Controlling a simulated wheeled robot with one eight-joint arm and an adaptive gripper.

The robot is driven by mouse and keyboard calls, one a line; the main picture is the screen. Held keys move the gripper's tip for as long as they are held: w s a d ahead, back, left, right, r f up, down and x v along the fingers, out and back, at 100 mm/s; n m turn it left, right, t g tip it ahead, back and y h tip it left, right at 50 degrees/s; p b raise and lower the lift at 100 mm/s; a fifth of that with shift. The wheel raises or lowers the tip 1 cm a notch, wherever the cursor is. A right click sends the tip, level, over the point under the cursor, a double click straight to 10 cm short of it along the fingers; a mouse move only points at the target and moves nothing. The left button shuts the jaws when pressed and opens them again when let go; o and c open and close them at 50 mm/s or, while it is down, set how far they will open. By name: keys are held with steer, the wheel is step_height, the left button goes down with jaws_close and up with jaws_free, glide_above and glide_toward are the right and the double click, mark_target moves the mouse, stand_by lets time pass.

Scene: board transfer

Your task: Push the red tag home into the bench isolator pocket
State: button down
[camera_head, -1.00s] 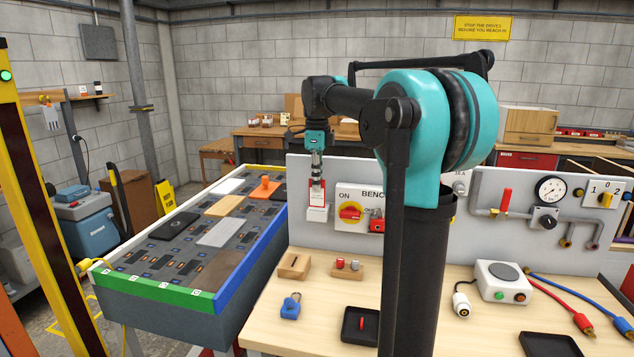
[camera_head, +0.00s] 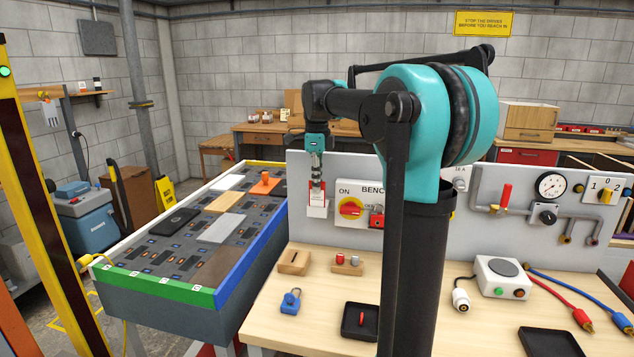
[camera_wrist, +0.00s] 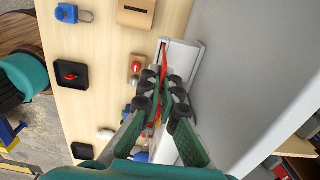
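The red tag (camera_head: 317,197), red with a white face, stands upright at the white isolator pocket (camera_head: 317,211) on the grey panel, its lower part in the pocket mouth. My gripper (camera_head: 316,181) is directly above and holds its upper end. In the wrist view my gripper (camera_wrist: 163,97) has its fingers closed together, with the tag's thin red edge (camera_wrist: 163,57) between them. The white pocket (camera_wrist: 188,58) lies just beyond the fingertips. The tag's depth in the pocket is hidden.
On the bench below are a slotted wooden block (camera_head: 293,262), a blue padlock (camera_head: 291,301) and a black tray (camera_head: 347,322).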

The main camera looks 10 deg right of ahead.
steer(key=shift+f, duration=0.75)
steer(key=c, duration=1.6)
jaws_free()
steer(key=shift+c, duration=0.2)
step_height(320, 180, up, 12)
steer(key=shift+c, duration=0.2)
